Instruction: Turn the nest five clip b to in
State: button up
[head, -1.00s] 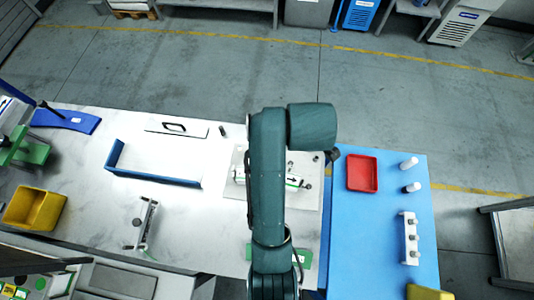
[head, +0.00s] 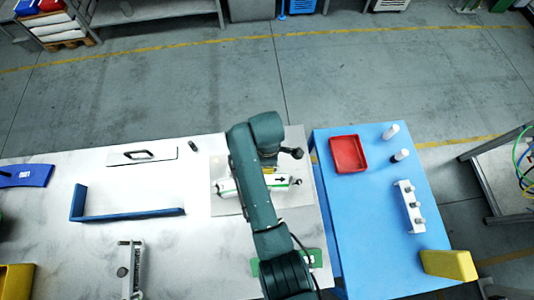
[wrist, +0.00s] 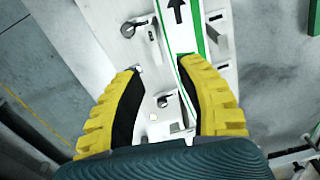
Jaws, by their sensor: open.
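A white label magazine with green edge stripes and a black arrow (head: 281,180) lies on a pale base plate (head: 310,198) on the white table, partly hidden by my arm. In the wrist view, the magazine (wrist: 180,32) runs up the middle, with a small metal clip (wrist: 135,27) on its left side. A second metal clip (wrist: 166,100) sits nearer, between the fingers. My gripper (wrist: 165,66) is open, its yellow fingers with black pads spread to either side of this nearer clip; contact cannot be told. No marking shows which is clip b.
A blue side table (head: 350,215) holds a red tray (head: 348,154), white cylinders, a white holder with knobs (head: 408,206) and a yellow block (head: 449,264). A blue angled rail (head: 130,214) and a handled plate (head: 142,155) lie left on the white table.

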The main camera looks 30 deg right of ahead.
notch_tip(320, 180, down, 5)
jog(key=shift+r, duration=0.2)
jog(key=shift+c, duration=0.2)
grip_shut()
